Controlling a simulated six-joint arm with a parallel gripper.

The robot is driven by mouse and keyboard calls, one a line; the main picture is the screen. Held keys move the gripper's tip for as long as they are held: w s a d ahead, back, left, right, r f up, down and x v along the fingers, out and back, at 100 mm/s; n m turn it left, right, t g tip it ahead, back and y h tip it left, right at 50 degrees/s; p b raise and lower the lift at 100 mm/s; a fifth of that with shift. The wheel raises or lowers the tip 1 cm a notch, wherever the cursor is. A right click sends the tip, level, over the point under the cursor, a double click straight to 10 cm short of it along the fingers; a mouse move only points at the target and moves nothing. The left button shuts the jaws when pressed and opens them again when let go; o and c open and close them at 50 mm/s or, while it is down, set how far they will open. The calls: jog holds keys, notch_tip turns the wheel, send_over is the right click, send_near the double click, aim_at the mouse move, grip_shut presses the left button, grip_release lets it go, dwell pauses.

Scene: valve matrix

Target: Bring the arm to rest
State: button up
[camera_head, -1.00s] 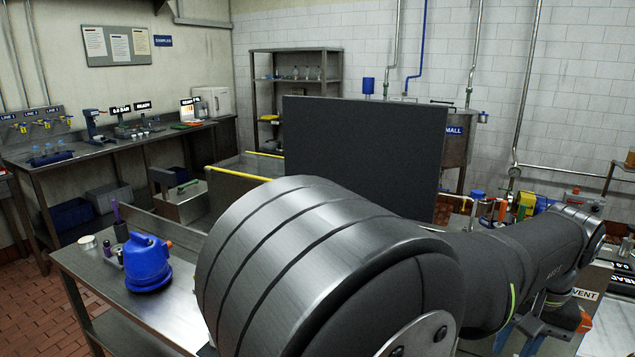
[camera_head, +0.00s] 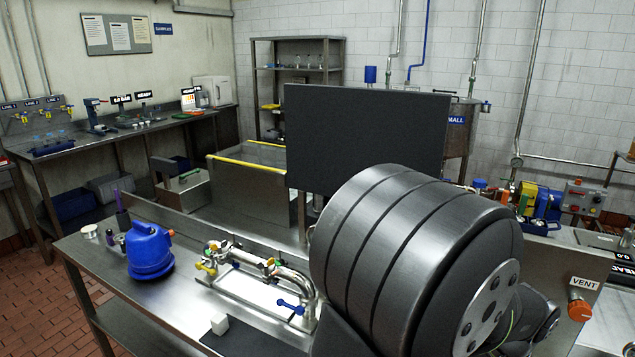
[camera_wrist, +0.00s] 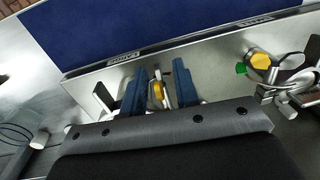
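My arm's large dark rounded link fills the right foreground of the head view, and my gripper is hidden behind or below it there. In the wrist view my gripper (camera_wrist: 159,90) shows two blue fingers standing apart. A small orange-yellow part (camera_wrist: 158,91) shows between the fingers; I cannot tell its distance, and nothing looks clamped. A pipe assembly (camera_head: 262,270) with green, yellow and blue valve handles lies on the steel bench (camera_head: 190,318). A pipe fitting with a yellow knob (camera_wrist: 260,61) also shows right of the fingers in the wrist view.
A VENT-labelled panel (camera_head: 560,262) with an orange knob is at the right. In the wrist view, a dark blue surface (camera_wrist: 160,28) crosses the top.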

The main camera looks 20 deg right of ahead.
jog(key=shift+s+d+r+t, duration=0.15)
jog(key=shift+d+t, duration=0.1)
jog(key=shift+t, duration=0.05)
notch_tip(320, 180, up, 17)
jog(key=s+d, duration=0.3)
jog(key=s+d+f+g+h, duration=0.2)
jog(key=s+d+f, duration=0.2)
jog(key=s+f, duration=0.3)
jog(key=s+d+f+g+h, duration=0.2)
jog(key=s+f, duration=0.6)
jog(key=s, duration=0.4)
jog(key=shift+d+h, duration=0.5)
jog(key=shift+d, duration=0.4)
